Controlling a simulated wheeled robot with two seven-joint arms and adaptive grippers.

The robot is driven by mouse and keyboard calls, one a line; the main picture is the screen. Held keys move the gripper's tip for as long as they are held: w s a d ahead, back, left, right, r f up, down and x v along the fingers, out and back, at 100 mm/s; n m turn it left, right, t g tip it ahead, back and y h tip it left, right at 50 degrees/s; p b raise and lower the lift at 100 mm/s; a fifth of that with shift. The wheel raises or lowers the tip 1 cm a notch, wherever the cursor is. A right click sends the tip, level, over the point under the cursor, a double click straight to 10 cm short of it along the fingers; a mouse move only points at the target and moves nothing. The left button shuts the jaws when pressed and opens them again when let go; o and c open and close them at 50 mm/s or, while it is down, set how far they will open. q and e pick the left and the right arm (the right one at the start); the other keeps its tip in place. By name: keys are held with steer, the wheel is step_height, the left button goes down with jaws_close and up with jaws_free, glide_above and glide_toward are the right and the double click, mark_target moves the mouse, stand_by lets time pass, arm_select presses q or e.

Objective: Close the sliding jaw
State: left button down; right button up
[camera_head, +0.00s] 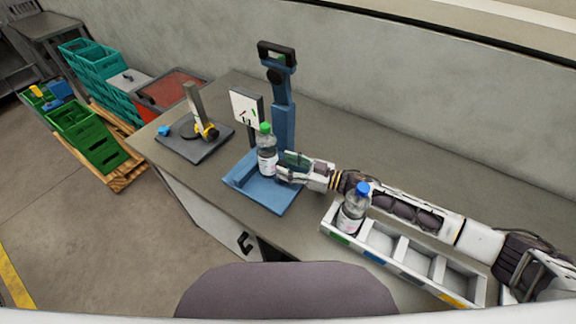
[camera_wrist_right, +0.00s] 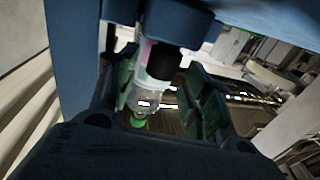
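A blue stand (camera_head: 240,181) with a flat base and a blue upright column (camera_head: 284,115) stands on the bench. A black handle (camera_head: 277,50) tops the column. I cannot tell which part is the sliding jaw. A clear bottle with a green cap (camera_head: 267,155) stands upright on the base, in front of the column. My right gripper (camera_head: 284,170) is low at the bottle's right side. In the right wrist view its green-padded fingers (camera_wrist_right: 165,105) are spread apart, with the bottle (camera_wrist_right: 150,95) seen between them. My left gripper is not in view.
A white divided tray (camera_head: 372,242) with a blue-capped bottle (camera_head: 354,208) lies below my right arm. A dark-based device with a yellow part (camera_head: 208,131) stands on the bench's left. A white panel (camera_head: 246,104) is beside the column. Green crates (camera_head: 90,140) stand on the floor.

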jaws_close()
steer(key=shift+w+a+r+p, duration=0.1)
steer(key=shift+w+a+p, duration=0.1)
steer(key=shift+p, duration=0.25)
steer(key=shift+o, duration=0.9)
jaws_free()
steer(key=shift+s, duration=0.1)
